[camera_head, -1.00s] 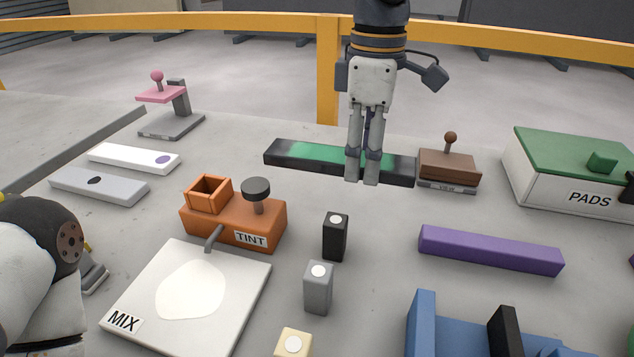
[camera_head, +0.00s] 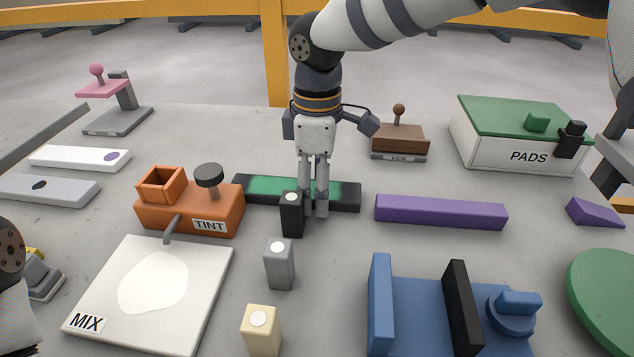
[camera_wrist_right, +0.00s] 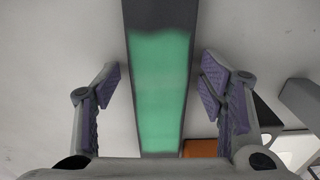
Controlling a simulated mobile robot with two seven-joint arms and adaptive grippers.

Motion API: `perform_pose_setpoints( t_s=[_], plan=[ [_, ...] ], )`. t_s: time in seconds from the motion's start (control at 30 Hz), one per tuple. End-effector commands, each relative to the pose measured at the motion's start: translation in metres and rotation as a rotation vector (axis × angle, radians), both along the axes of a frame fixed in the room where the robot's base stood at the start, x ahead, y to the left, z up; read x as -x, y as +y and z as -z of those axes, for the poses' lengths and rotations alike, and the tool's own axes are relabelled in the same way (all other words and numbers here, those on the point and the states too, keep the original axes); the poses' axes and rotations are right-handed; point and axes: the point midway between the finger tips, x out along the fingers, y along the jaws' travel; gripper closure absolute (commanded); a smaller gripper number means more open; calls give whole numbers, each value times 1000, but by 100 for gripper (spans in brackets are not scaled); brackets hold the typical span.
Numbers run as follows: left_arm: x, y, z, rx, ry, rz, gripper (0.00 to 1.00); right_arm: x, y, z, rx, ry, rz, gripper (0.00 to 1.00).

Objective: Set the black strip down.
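The black strip (camera_head: 346,196), a long dark bar with a green patch along its top, lies on the slab behind the small black block and beside the orange TINT stand. My right gripper (camera_head: 313,213) is over the strip's right half, pointing down. In the right wrist view the strip (camera_wrist_right: 160,95) runs between the spread fingers, with a gap visible on each side. The right gripper is open there. My left gripper (camera_head: 42,278) shows only in part at the lower left edge, and its fingers cannot be made out.
A black block (camera_head: 292,216) stands just in front of the strip. The orange TINT stand (camera_head: 190,212) is to its left. A purple bar (camera_head: 440,212) lies to its right, and the brown VIEW stamp (camera_head: 400,138) is behind. A white MIX board (camera_head: 205,300) lies in front.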

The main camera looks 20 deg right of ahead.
Motion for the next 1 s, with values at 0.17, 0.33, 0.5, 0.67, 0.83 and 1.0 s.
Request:
perform_pose_setpoints(
  t_s=[0.17, 0.33, 0.5, 0.67, 0.83, 1.0],
  plan=[
    [0, 0, 0, 0, 0, 0, 31, 0, 0, 0, 0, 0, 0, 34],
    [0, 0, 0, 0, 0, 0, 31, -1, 0, -12, -1, -3, 1, 34],
    [-1, 0, -1, 0, -2, 0, 31, -2, 0, -58, 0, -7, 1, 34],
    [0, 0, 0, 0, -1, 0, 31, -2, 0, -97, -1, -3, 1, 34],
    [0, 0, 0, 0, 1, 0, 31, -2, -1, -118, 1, 1, 0, 34],
    [0, 0, 0, 0, 1, 0, 31, -1, 0, -122, 0, 2, 0, 34]
  ],
)
